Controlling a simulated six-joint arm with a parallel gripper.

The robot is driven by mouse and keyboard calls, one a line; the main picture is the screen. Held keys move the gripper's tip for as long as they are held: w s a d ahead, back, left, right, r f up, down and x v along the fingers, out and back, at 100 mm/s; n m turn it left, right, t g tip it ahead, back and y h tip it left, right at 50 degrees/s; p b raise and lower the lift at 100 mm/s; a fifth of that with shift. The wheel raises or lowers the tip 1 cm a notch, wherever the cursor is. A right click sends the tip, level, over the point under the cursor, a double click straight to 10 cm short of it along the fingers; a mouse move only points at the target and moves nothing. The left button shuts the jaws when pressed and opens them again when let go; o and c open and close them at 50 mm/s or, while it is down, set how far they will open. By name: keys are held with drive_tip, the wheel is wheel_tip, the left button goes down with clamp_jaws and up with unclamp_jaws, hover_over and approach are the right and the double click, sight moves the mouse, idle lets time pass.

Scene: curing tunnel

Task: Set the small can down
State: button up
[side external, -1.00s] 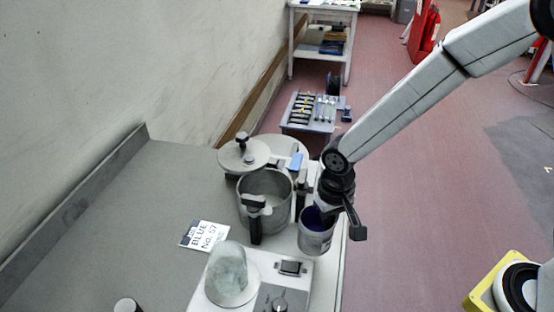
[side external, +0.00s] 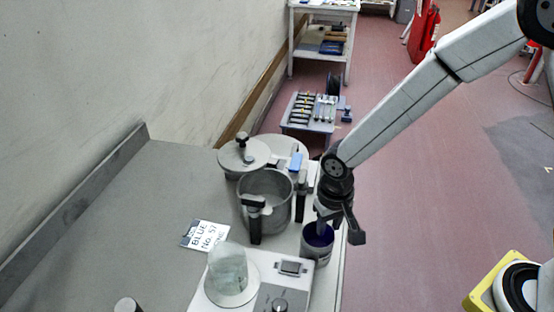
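The small can (side external: 317,251) is a grey can with dark blue-purple contents, upright near the right edge of the bench. My gripper (side external: 337,232) is at the can's upper right. One fingertip overlaps the can's mouth in the picture; the other dark finger sticks out to the right, apart from the can's wall. I cannot tell whether the fingers hold the can. The can's base is partly behind the white device, so its contact with the bench is unclear.
A metal pot (side external: 265,196) with black clamps stands left of the can, with a lid (side external: 243,155) behind. A white device (side external: 262,277) bearing a clear beaker (side external: 228,267) is in front. A card (side external: 206,235) lies on the grey bench (side external: 130,220), which is clear at left.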

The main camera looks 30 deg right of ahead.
drive_tip(key=shift+r, duration=0.15)
wheel_tip(320, 180, up, 13)
idle(0.9)
drive_tip(key=shift+d, duration=0.15)
idle(0.4)
drive_tip(key=s+d+f+n+t, duration=0.1)
drive_tip(key=s+d+f, duration=0.2)
drive_tip(key=d, duration=0.4)
drive_tip(key=s+d+f+t, duration=0.1)
drive_tip(key=s+d+f, duration=0.2)
drive_tip(key=d, duration=0.3)
drive_tip(key=shift+d+f+n+t, duration=0.15)
drive_tip(key=shift+d+n+t, duration=0.15)
drive_tip(key=shift+d+n, duration=0.1)
idle(0.5)
